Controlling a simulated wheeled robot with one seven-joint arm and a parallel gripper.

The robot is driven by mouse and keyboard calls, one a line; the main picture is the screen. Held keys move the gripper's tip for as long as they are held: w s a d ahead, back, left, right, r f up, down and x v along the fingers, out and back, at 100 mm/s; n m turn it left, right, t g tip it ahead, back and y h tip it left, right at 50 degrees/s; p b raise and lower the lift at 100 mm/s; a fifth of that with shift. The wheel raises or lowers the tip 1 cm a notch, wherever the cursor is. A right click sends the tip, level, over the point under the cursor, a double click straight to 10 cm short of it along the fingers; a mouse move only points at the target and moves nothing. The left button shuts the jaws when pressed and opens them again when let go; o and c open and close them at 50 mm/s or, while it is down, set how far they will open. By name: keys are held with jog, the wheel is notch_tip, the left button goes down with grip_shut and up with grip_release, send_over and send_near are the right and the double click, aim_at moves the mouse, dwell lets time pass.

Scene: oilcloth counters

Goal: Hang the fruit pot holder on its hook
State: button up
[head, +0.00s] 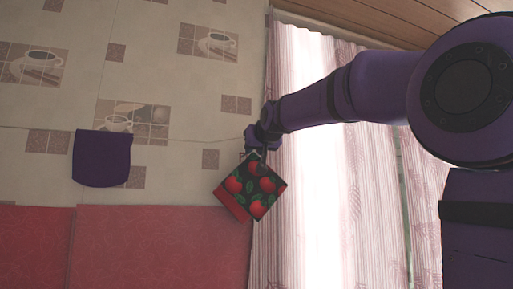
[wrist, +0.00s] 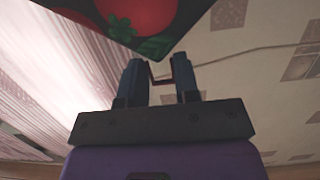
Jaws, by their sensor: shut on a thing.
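The fruit pot holder (head: 262,188) is a dark square with red fruit and green leaves and a red edge. It hangs tilted, corner up, below my gripper (head: 258,152) in the head view. In the wrist view my gripper (wrist: 159,68) is shut on a thin dark-red loop at the pot holder's corner, and the fruit cloth (wrist: 135,18) fills the top. A small reddish mark shows on the wall just left of my gripper in the head view; I cannot tell whether it is the hook. No hook is clearly visible.
A tiled wall (head: 180,90) with coffee-cup pictures stands behind. A flat purple piece (head: 101,160) is against it at the left. Red panels (head: 150,245) run along the bottom. A pale striped curtain (head: 330,210) hangs right of the pot holder, under a wooden ceiling (head: 375,18).

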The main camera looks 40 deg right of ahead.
jog(key=shift+x, duration=2.8)
jog(key=shift+f, duration=0.2)
jog(key=o, duration=1)
jog(key=shift+s, duration=0.1)
jog(key=v, duration=1)
jog(key=shift+s+a+r, duration=0.1)
jog(key=shift+s+a, duration=0.05)
jog(key=shift+s, duration=0.2)
